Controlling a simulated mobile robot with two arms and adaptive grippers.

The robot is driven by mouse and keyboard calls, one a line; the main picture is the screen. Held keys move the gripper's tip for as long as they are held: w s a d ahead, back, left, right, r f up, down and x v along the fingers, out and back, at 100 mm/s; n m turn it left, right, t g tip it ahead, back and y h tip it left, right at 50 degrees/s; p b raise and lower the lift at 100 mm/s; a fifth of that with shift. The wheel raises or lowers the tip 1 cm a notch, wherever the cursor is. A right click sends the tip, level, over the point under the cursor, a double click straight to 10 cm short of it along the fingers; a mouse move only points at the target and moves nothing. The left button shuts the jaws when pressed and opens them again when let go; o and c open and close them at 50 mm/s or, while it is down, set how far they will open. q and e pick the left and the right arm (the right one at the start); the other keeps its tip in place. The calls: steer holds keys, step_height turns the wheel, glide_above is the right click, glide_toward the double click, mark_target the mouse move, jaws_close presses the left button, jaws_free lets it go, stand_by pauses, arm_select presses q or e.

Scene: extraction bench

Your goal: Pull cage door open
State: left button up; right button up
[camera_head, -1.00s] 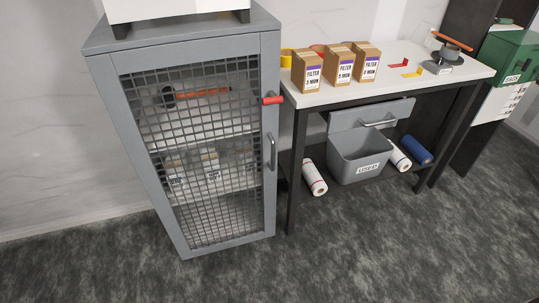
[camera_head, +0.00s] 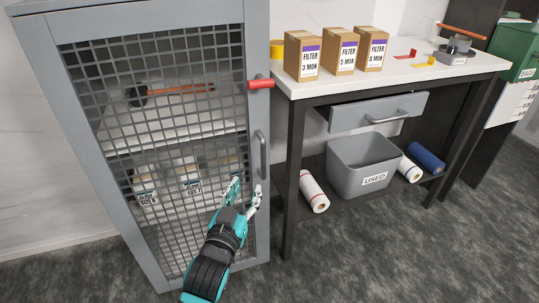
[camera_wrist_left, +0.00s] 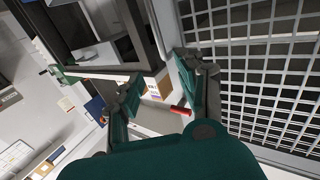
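The cage door (camera_head: 185,145) is a grey-framed mesh panel on the front of a grey cabinet, and it looks shut. Its grey vertical handle (camera_head: 262,155) is on the right side of the door frame. A red peg-like latch (camera_head: 261,84) sticks out above the handle. My left gripper (camera_head: 246,186) is open and empty, just below the handle, with its fingers pointing up; I cannot tell whether it touches the door. In the left wrist view the open fingers (camera_wrist_left: 158,82) are beside the mesh (camera_wrist_left: 265,65), with the red latch (camera_wrist_left: 180,110) beyond. My right gripper is not in view.
A white-topped bench (camera_head: 400,80) stands to the right with several filter boxes (camera_head: 341,52). Below it are a drawer (camera_head: 352,113), a grey "USED" bin (camera_head: 365,168) and paper rolls (camera_head: 314,192). The dark carpet (camera_head: 390,250) in front is clear.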

mark_target(263, 153)
arm_select(q)
steer(key=b+x, duration=0.2)
steer(key=x, duration=0.9)
steer(key=shift+f, duration=0.1)
steer(key=shift+b+x, duration=0.55)
steer(key=shift+x, duration=2.05)
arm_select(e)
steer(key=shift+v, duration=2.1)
arm_select(q)
steer(key=shift+a, duration=0.1)
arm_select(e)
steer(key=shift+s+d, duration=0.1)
arm_select(q)
jaws_close()
